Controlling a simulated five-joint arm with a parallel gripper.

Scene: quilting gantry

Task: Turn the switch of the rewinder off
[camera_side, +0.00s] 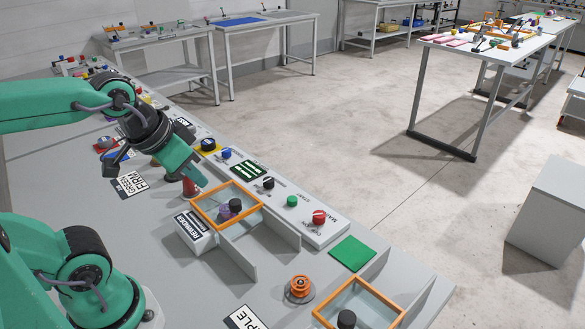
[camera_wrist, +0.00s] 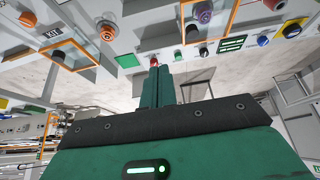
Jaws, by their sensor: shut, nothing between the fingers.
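A white block labelled REWINDER (camera_side: 194,231) stands on the bench in the side view. Beside it is an orange-framed clear cover (camera_side: 213,222) with a black knob (camera_side: 235,205). A purple part (camera_side: 224,211) shows inside the frame, partly hidden by the knob; I cannot tell its setting. In the wrist view the purple part (camera_wrist: 203,17) sits at the top, inside the orange frame (camera_wrist: 235,17). My gripper (camera_side: 203,180) is shut and empty, in the air just behind and left of the cover. Its green fingers (camera_wrist: 161,72) are together in the wrist view.
A panel behind the cover carries a red knob (camera_side: 319,217), a green button (camera_side: 292,201) and a black knob (camera_side: 268,183). Grey dividers (camera_side: 238,261) stand nearby. An orange spool (camera_side: 300,287) and a second orange-framed cover (camera_side: 385,297) are at the front right.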

